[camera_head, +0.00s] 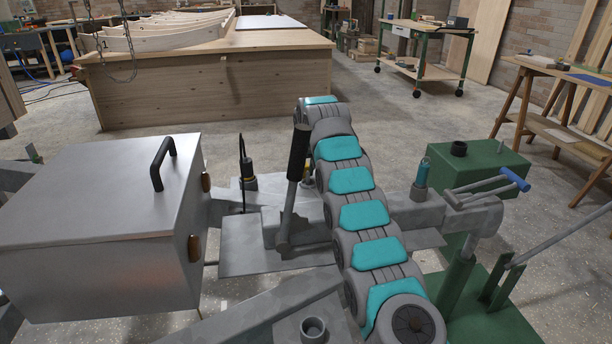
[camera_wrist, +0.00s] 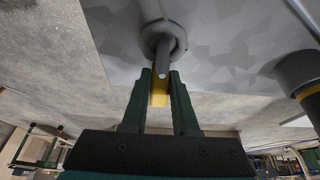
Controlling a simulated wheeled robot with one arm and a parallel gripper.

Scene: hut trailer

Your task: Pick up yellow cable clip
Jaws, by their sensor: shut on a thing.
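The yellow cable clip (camera_wrist: 159,93) shows in the wrist view as a small yellow piece between the two green fingers of my gripper (camera_wrist: 161,78). The fingers are shut on it, one on each side. Just beyond the fingertips is a grey round fitting (camera_wrist: 162,38) with a short rod pointing toward the clip. I cannot tell whether the clip touches the rod. In the head view my arm reaches away over the grey metal frame, and its own links hide the gripper and the clip.
A grey metal box (camera_head: 95,215) with a black handle stands at the left. A green box (camera_head: 480,165) and a blue-handled lever (camera_head: 514,180) are at the right. A large wooden bench (camera_head: 210,85) stands behind, with open concrete floor (camera_head: 390,115) to its right.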

